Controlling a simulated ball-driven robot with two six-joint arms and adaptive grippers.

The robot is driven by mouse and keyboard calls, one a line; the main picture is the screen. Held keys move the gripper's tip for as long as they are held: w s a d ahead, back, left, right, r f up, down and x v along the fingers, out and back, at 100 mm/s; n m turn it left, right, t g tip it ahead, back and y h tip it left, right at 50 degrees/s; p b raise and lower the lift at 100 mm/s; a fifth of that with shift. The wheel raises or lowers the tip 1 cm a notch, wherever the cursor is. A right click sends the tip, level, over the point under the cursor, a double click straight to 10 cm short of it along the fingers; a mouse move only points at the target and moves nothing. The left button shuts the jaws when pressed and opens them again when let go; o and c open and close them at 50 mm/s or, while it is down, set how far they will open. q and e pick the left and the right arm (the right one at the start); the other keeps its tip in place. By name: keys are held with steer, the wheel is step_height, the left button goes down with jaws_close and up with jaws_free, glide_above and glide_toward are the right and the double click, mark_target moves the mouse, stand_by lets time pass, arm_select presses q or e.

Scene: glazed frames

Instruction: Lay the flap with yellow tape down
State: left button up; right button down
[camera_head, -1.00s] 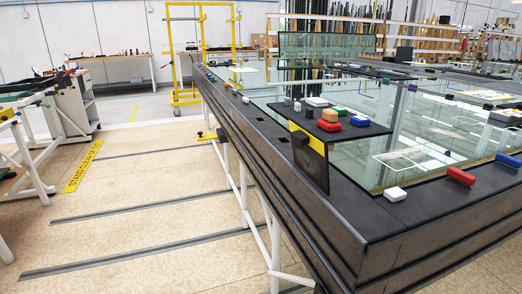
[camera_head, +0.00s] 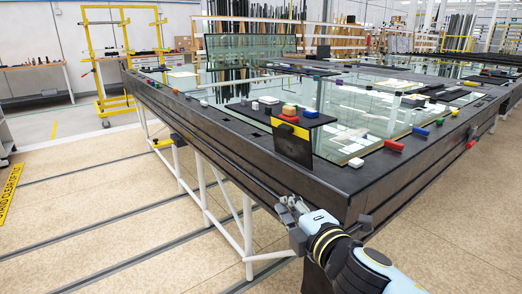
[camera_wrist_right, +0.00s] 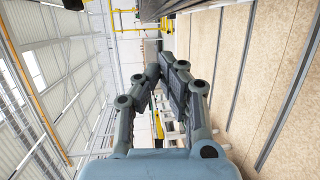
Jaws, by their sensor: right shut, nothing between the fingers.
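The flap (camera_head: 293,148) is a dark panel standing upright on the table's dark rim near its front corner. A strip of yellow tape (camera_head: 290,130) runs along its upper part. My right gripper (camera_head: 287,207) is low in front of the table's near side, below and apart from the flap. Its fingers are shut and empty, and they also show meeting in the right wrist view (camera_wrist_right: 168,66). The flap cannot be made out clearly in the wrist view. My left gripper is not in view.
A dark board with a red block (camera_head: 289,118), a yellow block (camera_head: 289,109) and a blue block (camera_head: 310,113) lies behind the flap. A white block (camera_head: 356,162) and a red block (camera_head: 394,145) sit on the rim (camera_head: 340,181). Open floor lies left.

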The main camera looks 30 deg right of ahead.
mark_target(288, 143)
step_height(288, 143, up, 10)
steer(key=a+n+t, duration=0.2)
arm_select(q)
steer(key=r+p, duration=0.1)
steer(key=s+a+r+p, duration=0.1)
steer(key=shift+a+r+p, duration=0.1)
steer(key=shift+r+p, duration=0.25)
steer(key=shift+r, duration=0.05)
arm_select(e)
steer(key=w+d, duration=0.6)
steer(key=w, duration=0.4)
steer(key=shift+w+r, duration=0.25)
steer(key=shift+w, duration=0.1)
arm_select(q)
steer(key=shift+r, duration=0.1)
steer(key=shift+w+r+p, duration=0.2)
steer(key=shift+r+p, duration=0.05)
steer(key=shift+p, duration=0.1)
arm_select(e)
steer(key=shift+d+r+m, duration=0.2)
steer(key=shift+m, duration=0.3)
